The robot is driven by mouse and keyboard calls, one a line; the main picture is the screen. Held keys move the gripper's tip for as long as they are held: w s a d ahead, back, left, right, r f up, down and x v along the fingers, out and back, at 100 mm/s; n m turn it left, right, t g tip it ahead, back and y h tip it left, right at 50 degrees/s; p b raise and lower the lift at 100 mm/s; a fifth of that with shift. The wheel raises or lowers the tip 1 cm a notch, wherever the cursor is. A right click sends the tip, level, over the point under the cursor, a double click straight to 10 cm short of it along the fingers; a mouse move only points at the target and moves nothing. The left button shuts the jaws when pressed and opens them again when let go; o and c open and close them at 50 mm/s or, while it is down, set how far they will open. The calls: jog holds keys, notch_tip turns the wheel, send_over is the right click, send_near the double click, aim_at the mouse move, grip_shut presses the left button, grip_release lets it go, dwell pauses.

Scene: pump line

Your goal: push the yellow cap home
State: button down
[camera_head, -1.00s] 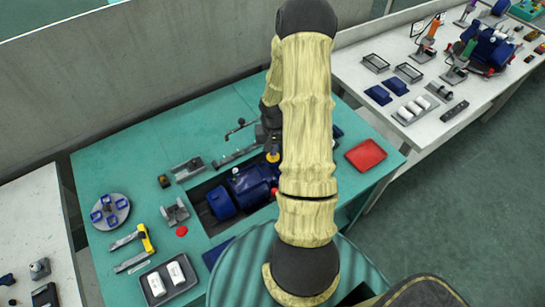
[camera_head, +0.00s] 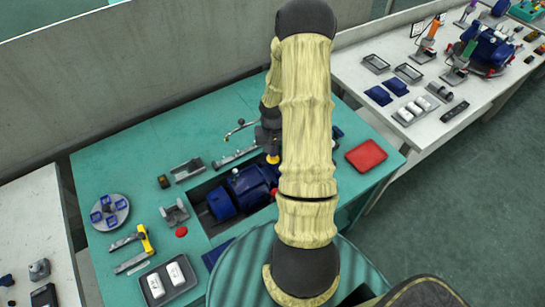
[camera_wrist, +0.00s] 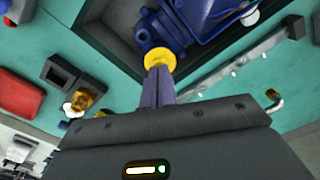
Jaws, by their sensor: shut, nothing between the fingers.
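The yellow cap (camera_wrist: 160,58) shows in the wrist view at the end of a stub on the blue pump (camera_wrist: 193,22). My gripper (camera_wrist: 159,72) has its two fingers shut together, with the tips at the near face of the cap. The tips overlap the cap in the picture; I cannot tell whether they press on it. In the head view the pump (camera_head: 245,187) lies in a dark recess in the green bench. A small part of the yellow cap (camera_head: 272,158) shows beside my arm, which hides the rest of that area.
A red tray (camera_head: 366,156) lies to the right of my arm. A grey tray with white parts (camera_head: 168,280), a yellow-handled tool (camera_head: 146,240) and a round holder with blue parts (camera_head: 110,212) are on the left.

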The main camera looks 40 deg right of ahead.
notch_tip(320, 180, up, 7)
jog(key=p, duration=0.5)
dwell(0.3)
dwell(0.5)
jog(key=s+a+r+n+t, duration=0.1)
jog(key=s+a+r+n, duration=0.2)
jog(key=a+r, duration=0.7)
jog(key=s+a+r+n+t, duration=0.1)
jog(key=s+a+r+n, duration=0.2)
jog(key=a+r, duration=0.6)
jog(key=shift+s+a+r+n+t, duration=0.35)
jog(key=shift+s+a, duration=0.6)
jog(key=shift+s, duration=0.3)
